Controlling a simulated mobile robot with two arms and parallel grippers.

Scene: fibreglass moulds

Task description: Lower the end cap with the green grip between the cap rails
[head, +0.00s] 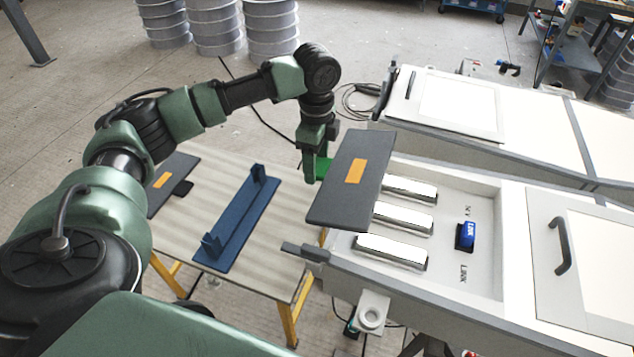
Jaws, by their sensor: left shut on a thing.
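My left gripper (318,172) is shut on the green grip (323,167) of a dark grey flat end cap (345,200). The cap carries an orange label and is held up, tilted in the picture, in front of the left end of the near mould (480,190). A dark grey bracket (304,252), possibly one of the cap rails, sticks out at the mould's near left corner. The cap hides part of the mould's end, and I cannot make out a second rail there. My right gripper is not in view.
A table (215,185) at left bears a blue stand (240,220) and another dark plate with an orange label (160,181). The mould's recess holds silver bars (392,251) and a blue switch (466,235). A second mould (455,100) lies behind.

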